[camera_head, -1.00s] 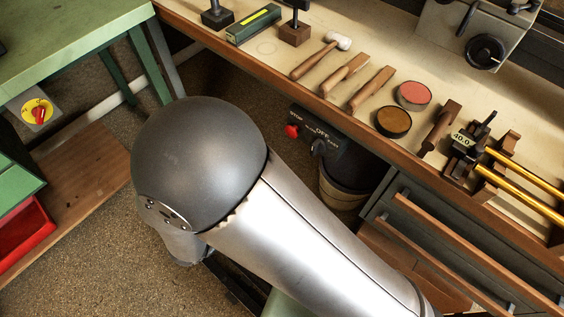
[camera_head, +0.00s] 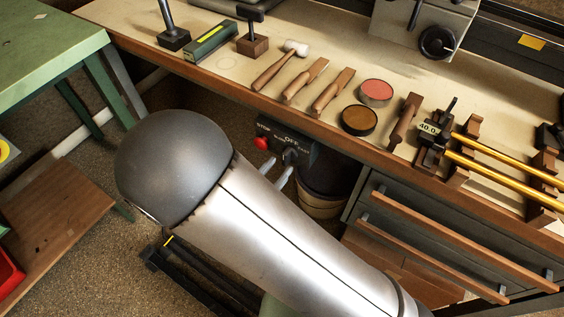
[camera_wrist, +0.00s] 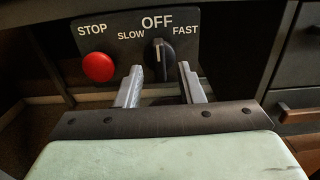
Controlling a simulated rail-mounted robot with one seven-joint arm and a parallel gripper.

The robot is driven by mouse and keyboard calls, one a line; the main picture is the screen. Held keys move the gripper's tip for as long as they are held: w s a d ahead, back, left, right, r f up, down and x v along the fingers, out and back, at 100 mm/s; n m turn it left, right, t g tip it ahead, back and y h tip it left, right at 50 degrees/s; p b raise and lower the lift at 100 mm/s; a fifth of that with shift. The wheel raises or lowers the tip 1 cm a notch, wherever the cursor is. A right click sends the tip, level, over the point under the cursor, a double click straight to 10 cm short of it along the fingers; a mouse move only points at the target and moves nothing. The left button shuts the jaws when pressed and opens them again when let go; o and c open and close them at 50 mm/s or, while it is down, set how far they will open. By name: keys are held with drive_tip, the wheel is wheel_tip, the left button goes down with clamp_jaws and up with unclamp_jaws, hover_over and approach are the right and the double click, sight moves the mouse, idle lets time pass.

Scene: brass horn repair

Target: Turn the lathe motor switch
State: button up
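The dark motor switch box (camera_head: 303,141) is mounted under the bench's front edge. It carries a round red STOP button (camera_wrist: 98,67) on the left and a black rotary knob (camera_wrist: 159,58) on the right, marked SLOW, OFF and FAST. The knob's white pointer stands upright at OFF. The knob also shows in the head view (camera_head: 291,156). My gripper (camera_wrist: 162,82) is open, with one finger to the lower left of the knob and one to its lower right. The fingers look apart from the knob; their exact depth is hard to tell.
Above the box, the bench top (camera_head: 330,65) holds a mallet (camera_head: 280,67), chisels, two round tins and a brass-tube fixture (camera_head: 432,135). Drawers (camera_head: 450,235) stand to the right, and a bucket (camera_head: 320,190) sits below. A green table (camera_head: 45,50) is at left.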

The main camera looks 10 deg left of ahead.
sight(287, 157)
drive_tip(key=shift+x, duration=1.4)
clamp_jaws()
